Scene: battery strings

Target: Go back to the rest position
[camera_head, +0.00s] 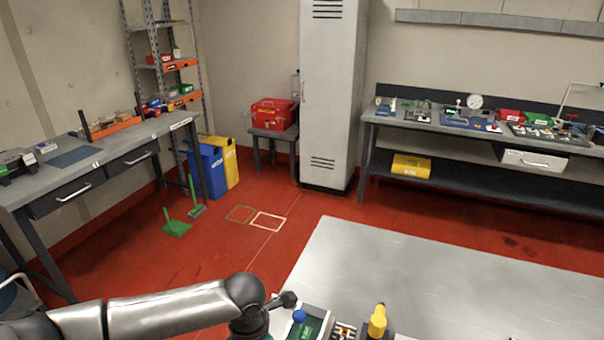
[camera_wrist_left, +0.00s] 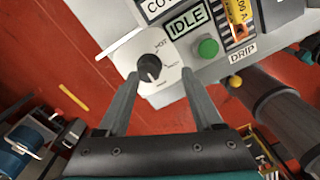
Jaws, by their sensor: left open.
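My left arm (camera_head: 160,305) reaches in from the left at the bottom of the head view, to the near edge of the grey table (camera_head: 400,265). In the left wrist view my left gripper (camera_wrist_left: 161,76) is open, its two fingers apart and nothing clearly held between them. A black knob (camera_wrist_left: 150,67) on a white dial plate lies just beyond the left fingertip; I cannot tell whether they touch. My right gripper is in neither view.
In the wrist view a green button (camera_wrist_left: 208,47) and an IDLE display (camera_wrist_left: 188,20) sit beside the dial. A yellow-topped part (camera_head: 377,321) stands at the table's near edge. The table behind is bare. Workbenches line the left and back right.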

